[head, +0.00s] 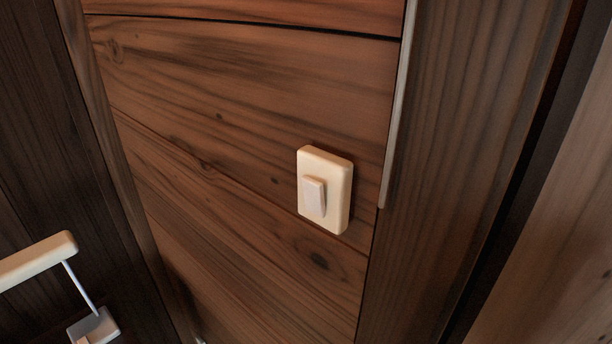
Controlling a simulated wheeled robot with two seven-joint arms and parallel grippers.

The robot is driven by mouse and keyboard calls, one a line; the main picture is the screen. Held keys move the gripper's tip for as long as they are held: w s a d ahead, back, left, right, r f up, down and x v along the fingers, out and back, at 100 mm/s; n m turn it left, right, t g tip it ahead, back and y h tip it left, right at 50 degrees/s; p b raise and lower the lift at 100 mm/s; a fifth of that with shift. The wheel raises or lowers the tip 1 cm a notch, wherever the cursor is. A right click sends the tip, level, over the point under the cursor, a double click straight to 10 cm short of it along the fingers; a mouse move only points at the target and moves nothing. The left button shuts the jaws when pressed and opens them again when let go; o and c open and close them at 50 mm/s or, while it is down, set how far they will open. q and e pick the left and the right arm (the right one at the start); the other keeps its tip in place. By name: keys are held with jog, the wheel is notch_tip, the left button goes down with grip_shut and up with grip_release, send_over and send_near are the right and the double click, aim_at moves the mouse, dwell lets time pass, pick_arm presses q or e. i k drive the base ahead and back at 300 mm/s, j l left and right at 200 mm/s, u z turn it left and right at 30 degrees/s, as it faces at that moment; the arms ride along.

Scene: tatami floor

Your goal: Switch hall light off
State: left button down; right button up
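A cream light switch plate (338,190) is mounted on a wooden plank wall, right of the middle of the head view. A small pale rocker (313,197) stands out from the face of the plate. I cannot tell from this view which way the rocker is set. Nothing touches the switch. No gripper of mine can be made out in the head view. No lamp or lit bulb shows.
Wooden posts (455,150) frame the wall panel, with a thin pale strip (398,110) beside the right one. At the lower left, a cream bar (38,261) and a thin rod lead to a small pale block (93,328). The space before the switch looks clear.

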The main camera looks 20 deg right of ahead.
aim_at(312, 193)
jog(key=k+j, duration=0.35)
jog(key=k+j+z, duration=0.15)
jog(key=k+j, duration=0.15)
jog(key=k, duration=0.25)
jog(key=k+j, duration=0.3)
jog(key=k, duration=0.15)
jog(key=z, duration=0.05)
